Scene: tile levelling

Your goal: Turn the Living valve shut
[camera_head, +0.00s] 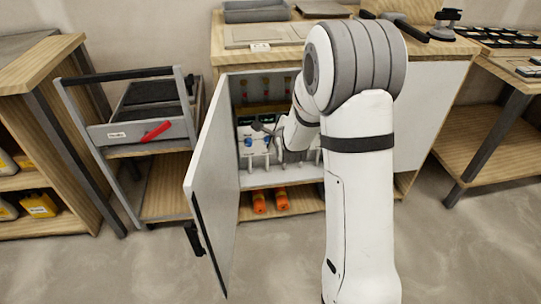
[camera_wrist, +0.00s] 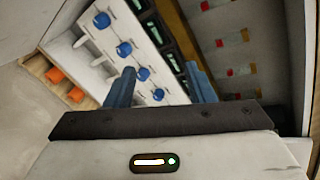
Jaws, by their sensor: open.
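Several blue valve knobs (camera_wrist: 124,48) sit in a row on a white panel inside the open cabinet in the wrist view. One blue knob also shows in the head view (camera_head: 248,141). I cannot read any label, so I cannot tell which one is the Living valve. My gripper (camera_wrist: 160,68) is open, its two blue-grey fingers apart, pointing at the panel. A blue knob lies in the picture between the fingers, near the left one; contact cannot be told. In the head view my gripper (camera_head: 270,133) is inside the cabinet, partly hidden by my arm.
The cabinet door (camera_head: 212,175) stands open to the left of my arm. Orange cylinders (camera_head: 270,202) lie on the lower shelf. Gauges or displays (camera_wrist: 187,44) and red-ended fittings (camera_wrist: 228,38) run beside the knobs. A trolley (camera_head: 128,134) with a red handle stands left.

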